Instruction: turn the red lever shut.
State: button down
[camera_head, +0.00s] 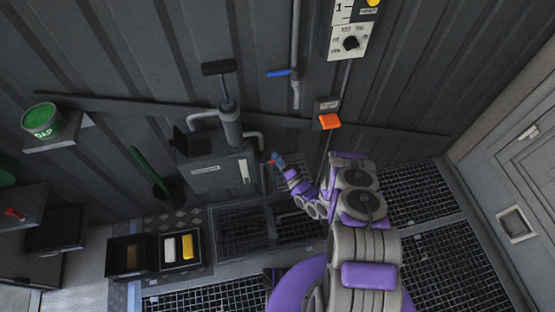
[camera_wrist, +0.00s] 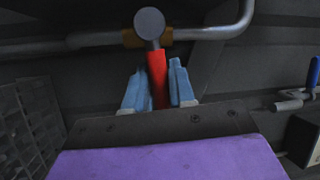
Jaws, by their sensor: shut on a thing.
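The red lever (camera_wrist: 157,76) shows in the wrist view as a short red bar below a round grey end cap (camera_wrist: 149,23) on a pipe. It points down toward me between the two blue fingers of my gripper (camera_wrist: 158,88). The fingers are shut on the lever, one on each side. In the head view my gripper (camera_head: 279,164) is low at the wall, just right of the grey pump box, and only a speck of red shows at its fingertips. My purple and grey arm stands behind it.
A grey pump box (camera_head: 207,174) with an upright hand pump (camera_head: 231,125) stands left of my gripper. An open case (camera_head: 152,268) lies at lower left. Floor grating spreads right.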

jog(key=c, duration=1.3)
grip_release()
jog(key=shift+w+r, duration=0.1)
jog(key=shift+r, duration=0.3)
notch_tip(320, 180, up, 3)
jog(key=shift+f+p, duration=0.15)
jog(key=shift+p, duration=0.7)
jog(key=shift+s+d+r, duration=0.25)
jog(key=shift+s+d, duration=0.3)
jog(key=shift+s, duration=2.05)
jog(key=shift+s+d+r, duration=0.3)
jog(key=shift+s+d, duration=0.25)
jog(key=shift+s, duration=2.1)
jog(key=shift+s+d+r, duration=0.25)
jog(key=shift+s+d, duration=0.3)
jog(key=shift+s, duration=2.05)
jog(key=shift+c, duration=0.3)
